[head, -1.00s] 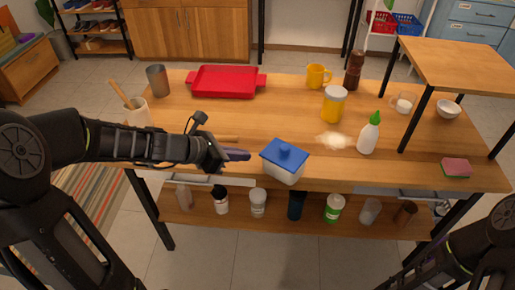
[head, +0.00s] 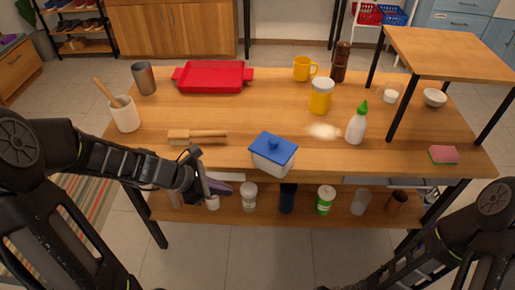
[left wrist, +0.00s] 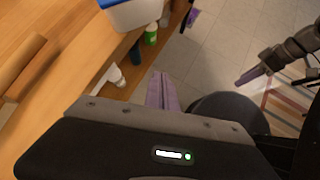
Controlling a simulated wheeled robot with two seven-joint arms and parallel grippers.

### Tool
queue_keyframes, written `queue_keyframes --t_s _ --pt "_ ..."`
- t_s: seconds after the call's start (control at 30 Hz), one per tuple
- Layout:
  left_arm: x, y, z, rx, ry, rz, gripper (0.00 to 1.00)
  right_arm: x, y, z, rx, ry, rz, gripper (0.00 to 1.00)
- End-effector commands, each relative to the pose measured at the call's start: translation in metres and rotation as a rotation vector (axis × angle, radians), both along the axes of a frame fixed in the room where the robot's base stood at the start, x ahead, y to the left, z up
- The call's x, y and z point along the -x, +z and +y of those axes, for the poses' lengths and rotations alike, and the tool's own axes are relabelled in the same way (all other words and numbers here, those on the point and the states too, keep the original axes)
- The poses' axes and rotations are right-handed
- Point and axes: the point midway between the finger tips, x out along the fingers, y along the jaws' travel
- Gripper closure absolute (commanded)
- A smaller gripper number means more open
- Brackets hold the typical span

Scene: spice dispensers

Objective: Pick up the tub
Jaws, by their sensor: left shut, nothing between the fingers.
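The tub, white with a blue lid and a knob, (head: 272,160) stands upright near the front edge of the table. Its white side also shows at the top of the left wrist view (left wrist: 135,14). My left gripper (head: 222,188) is shut and empty, in front of the table edge and to the left of the tub, apart from it. Its purple fingers are together in the left wrist view (left wrist: 164,90). My right gripper (left wrist: 248,76) shows at the right of the left wrist view, away from the tub; its opening is unclear.
A red tray (head: 213,77) is behind. Several containers, including a green one (head: 325,199), stand on the lower shelf.

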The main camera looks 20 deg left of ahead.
Motion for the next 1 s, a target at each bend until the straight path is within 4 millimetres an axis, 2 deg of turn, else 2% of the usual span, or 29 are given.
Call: queue_keyframes --t_s 0.03,0.1,0.17,0.2,0.3,0.4,0.5,0.6,0.87,1.0 --pt "0.015 -0.034 -0.018 -0.07 -0.125 0.024 1.0 0.0 0.0 0.0 0.0 0.0 0.0 0.51" --pt "0.037 -0.079 -0.038 -0.199 -0.336 0.024 1.0 0.0 0.0 0.0 0.0 0.0 0.0 0.51" --pt "0.059 -0.116 -0.055 -0.306 -0.549 -0.001 1.0 0.0 0.0 0.0 0.0 0.0 0.0 0.51" --pt "0.073 -0.138 -0.066 -0.374 -0.699 -0.033 1.0 0.0 0.0 0.0 0.0 0.0 0.0 0.51" --pt "0.106 -0.184 -0.096 -0.512 -1.075 -0.158 1.0 0.0 0.0 0.0 0.0 0.0 0.0 0.51" --pt "0.133 -0.213 -0.125 -0.596 -1.387 -0.323 1.0 0.0 0.0 0.0 0.0 0.0 0.0 0.51" --pt "0.152 -0.228 -0.148 -0.637 -1.598 -0.477 1.0 0.0 0.0 0.0 0.0 0.0 0.0 0.51" --pt "0.162 -0.234 -0.162 -0.655 -1.704 -0.572 1.0 0.0 0.0 0.0 0.0 0.0 0.0 0.51" --pt "0.164 -0.236 -0.166 -0.662 -1.734 -0.607 1.0 0.0 0.0 0.0 0.0 0.0 0.0 0.51" --pt "0.164 -0.236 -0.166 -0.663 -1.732 -0.605 0.91 0.0 0.0 0.0 0.0 0.0 0.0 0.6"
